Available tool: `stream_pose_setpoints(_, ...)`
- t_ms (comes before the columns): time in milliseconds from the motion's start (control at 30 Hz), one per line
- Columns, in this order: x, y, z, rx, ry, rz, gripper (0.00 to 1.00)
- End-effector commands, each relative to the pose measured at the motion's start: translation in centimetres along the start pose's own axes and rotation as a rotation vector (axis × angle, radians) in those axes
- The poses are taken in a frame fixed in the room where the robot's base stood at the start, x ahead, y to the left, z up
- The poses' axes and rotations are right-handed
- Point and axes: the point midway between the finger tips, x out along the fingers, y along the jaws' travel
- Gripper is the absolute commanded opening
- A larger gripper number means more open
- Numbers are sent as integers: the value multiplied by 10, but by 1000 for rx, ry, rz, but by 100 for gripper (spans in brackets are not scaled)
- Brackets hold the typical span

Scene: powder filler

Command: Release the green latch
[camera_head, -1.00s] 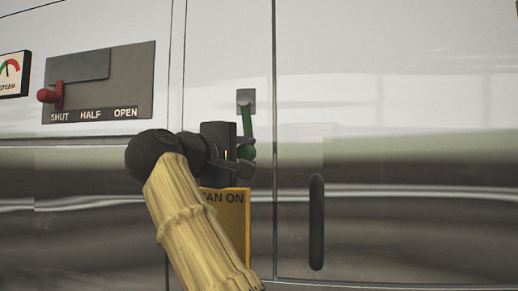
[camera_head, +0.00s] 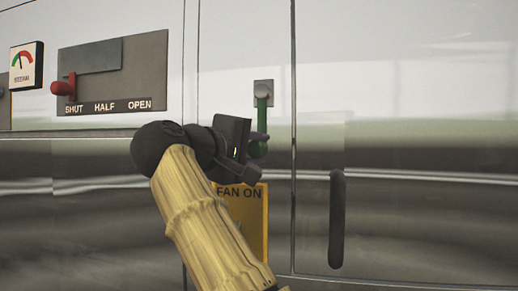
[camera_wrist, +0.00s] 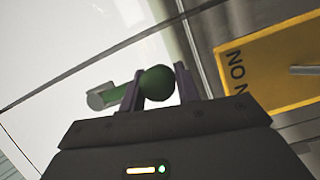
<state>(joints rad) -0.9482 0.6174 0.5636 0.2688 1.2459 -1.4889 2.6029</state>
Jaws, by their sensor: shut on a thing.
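The green latch (camera_head: 263,118) hangs down from a small grey plate (camera_head: 264,87) on the white front panel, just left of the door seam. Its lower end is a green ball knob, which shows in the wrist view (camera_wrist: 157,83). My gripper (camera_head: 260,143) is at this knob, with one purple finger on each side of it in the wrist view (camera_wrist: 161,85). The fingers are shut on the knob. The latch arm points nearly straight down in the head view. My wrist hides part of the knob there.
A yellow FAN ON panel (camera_head: 248,203) sits just below my gripper. A black vertical handle (camera_head: 336,218) is on the door to the right. A red lever (camera_head: 66,87) stands at SHUT on a grey plate (camera_head: 140,75) at upper left, beside a gauge (camera_head: 26,66).

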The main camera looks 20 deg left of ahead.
Motion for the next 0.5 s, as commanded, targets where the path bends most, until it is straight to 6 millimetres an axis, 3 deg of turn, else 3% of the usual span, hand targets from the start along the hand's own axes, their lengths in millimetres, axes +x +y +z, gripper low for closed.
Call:
stream_pose_setpoints(33, 0, 0, 0, -1, 0, 2, 36)
stream_pose_setpoints(133, 0, 0, 0, -2, -1, 2, 53)
stream_pose_setpoints(500, -4, -2, -1, -8, -1, 3, 53)
